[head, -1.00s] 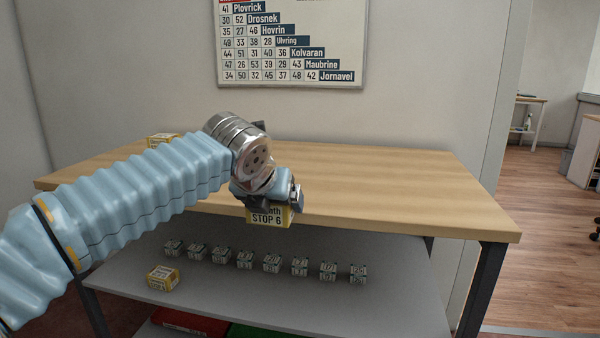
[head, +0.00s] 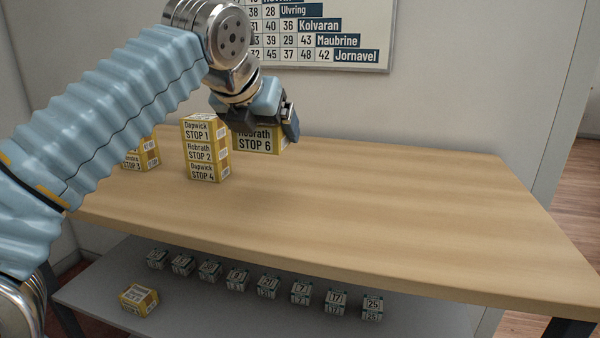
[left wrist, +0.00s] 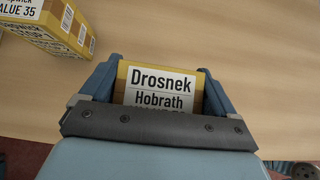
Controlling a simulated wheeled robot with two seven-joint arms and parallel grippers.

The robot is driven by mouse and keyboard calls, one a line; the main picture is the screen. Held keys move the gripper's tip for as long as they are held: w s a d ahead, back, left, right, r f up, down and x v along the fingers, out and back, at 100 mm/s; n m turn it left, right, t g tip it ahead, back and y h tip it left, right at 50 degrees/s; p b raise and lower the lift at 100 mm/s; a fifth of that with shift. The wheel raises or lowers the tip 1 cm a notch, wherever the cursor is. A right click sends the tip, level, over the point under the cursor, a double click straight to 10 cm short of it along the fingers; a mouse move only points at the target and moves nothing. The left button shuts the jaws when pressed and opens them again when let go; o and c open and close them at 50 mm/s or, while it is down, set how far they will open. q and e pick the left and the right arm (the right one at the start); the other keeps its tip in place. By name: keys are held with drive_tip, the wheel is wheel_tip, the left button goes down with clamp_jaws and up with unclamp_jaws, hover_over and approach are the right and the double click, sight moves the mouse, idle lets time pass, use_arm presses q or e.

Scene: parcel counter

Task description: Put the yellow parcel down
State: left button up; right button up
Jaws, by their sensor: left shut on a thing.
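The yellow parcel (head: 256,144) is labelled "Hobrath STOP 6" on its front in the head view. In the left wrist view its top (left wrist: 161,88) reads "Drosnek Hobrath". My left gripper (head: 262,122) is shut on it from above, with a finger on each side. The parcel is over the wooden counter (head: 380,200), just right of a stack of yellow parcels. I cannot tell whether its base touches the counter. My right gripper is not in view.
A stack of yellow parcels (head: 206,155) stands upright, labelled STOP 1, STOP 2 and STOP 4. Another yellow parcel (head: 147,153) is behind my arm on the left. The counter's right half is clear. A lower shelf (head: 225,315) holds several small boxes (head: 266,287) and one yellow parcel (head: 139,299).

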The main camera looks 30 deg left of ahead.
use_arm(q)
drive_tip(key=w+f, duration=0.4)
drive_tip(key=w, duration=0.1)
drive_tip(key=w+f+b, duration=0.1)
drive_tip(key=w+f, duration=0.1)
drive_tip(key=w, duration=0.1)
drive_tip(key=shift+w+d+f, duration=0.1)
drive_tip(key=shift+d+f, duration=0.15)
drive_tip(key=shift+d, duration=0.05)
drive_tip(key=f, duration=0.1)
drive_tip(key=w+f, duration=0.1)
drive_tip(key=f+b, duration=0.1)
drive_tip(key=f, duration=0.1)
drive_tip(key=shift+w, duration=0.25)
drive_tip(key=shift+f, duration=0.3)
drive_tip(key=shift+f, duration=0.1)
